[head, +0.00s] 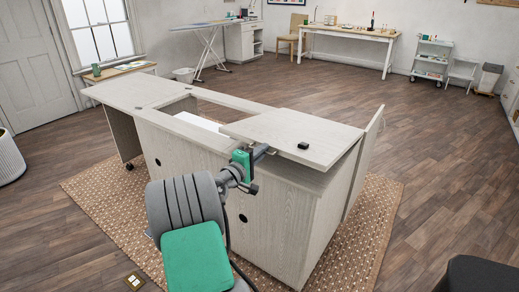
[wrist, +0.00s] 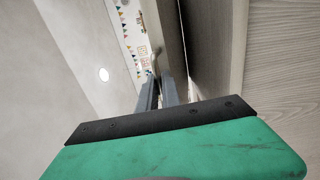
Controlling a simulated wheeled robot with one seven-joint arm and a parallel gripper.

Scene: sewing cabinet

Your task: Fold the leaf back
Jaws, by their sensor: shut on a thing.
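The sewing cabinet (head: 225,180) is pale wood with an opening in its top. The leaf (head: 290,133) is a flat pale board over the right part of the top. It looks near level, with a gap below its front edge. A small black block (head: 304,145) is on it near the front. My gripper (head: 264,152) is at the leaf's front-left edge and shut on it. In the wrist view, the fingers (wrist: 163,90) reach to a board edge (wrist: 167,35) beside darker and pale wood faces. The exact contact is partly hidden.
A pale panel (head: 364,165) stands out at the cabinet's right end. A patterned rug (head: 105,205) lies under the cabinet. A dark rounded seat (head: 477,274) is at the lower right. The wooden floor (head: 440,170) to the right is clear.

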